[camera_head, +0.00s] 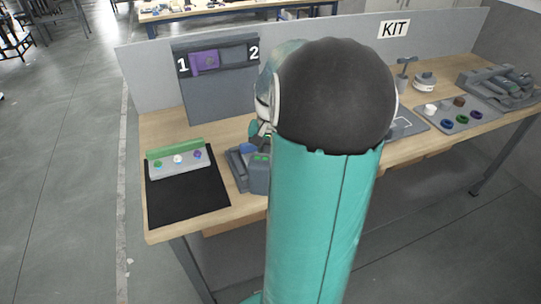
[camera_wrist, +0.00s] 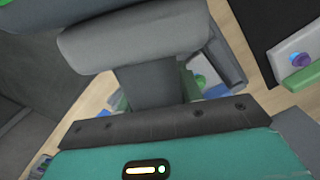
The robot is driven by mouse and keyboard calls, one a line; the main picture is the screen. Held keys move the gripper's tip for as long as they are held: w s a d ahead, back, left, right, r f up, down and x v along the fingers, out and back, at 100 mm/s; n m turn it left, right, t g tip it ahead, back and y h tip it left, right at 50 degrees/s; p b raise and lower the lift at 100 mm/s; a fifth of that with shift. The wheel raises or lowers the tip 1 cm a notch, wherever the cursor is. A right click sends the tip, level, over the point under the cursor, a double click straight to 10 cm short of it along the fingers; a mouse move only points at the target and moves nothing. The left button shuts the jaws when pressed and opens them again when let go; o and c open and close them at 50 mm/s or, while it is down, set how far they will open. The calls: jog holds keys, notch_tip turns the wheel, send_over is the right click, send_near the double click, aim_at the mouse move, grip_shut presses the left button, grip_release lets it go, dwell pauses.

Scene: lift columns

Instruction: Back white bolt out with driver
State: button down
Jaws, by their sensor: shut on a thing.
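A grey block with a green back strip (camera_head: 178,158) stands on a black mat at the left of the bench, with green, white and purple bolts in a row. The white bolt (camera_head: 178,159) is in the middle. One end of this block, with a blue-purple bolt (camera_wrist: 299,59), shows in the wrist view. My gripper is mostly hidden by my arm in the head view. In the wrist view it is shut on a grey T-shaped thing (camera_wrist: 135,45), seemingly the driver. Its working tip is hidden. Beyond it is a grey fixture (camera_wrist: 229,62) with a small white part.
The fixture also shows in the head view (camera_head: 236,170), right of the mat (camera_head: 190,204). A panel marked 1 and 2 (camera_head: 215,95) holds a purple part. A tray of coloured parts (camera_head: 455,121) and a T-handled tool (camera_head: 404,75) are at the right, near the KIT sign.

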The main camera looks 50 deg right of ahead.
jog(key=shift+r, duration=0.5)
dwell(1.1)
jog(key=shift+r, duration=2.4)
jog(key=shift+r, duration=0.1)
jog(key=shift+r, duration=1.9)
jog(key=shift+s, duration=0.1)
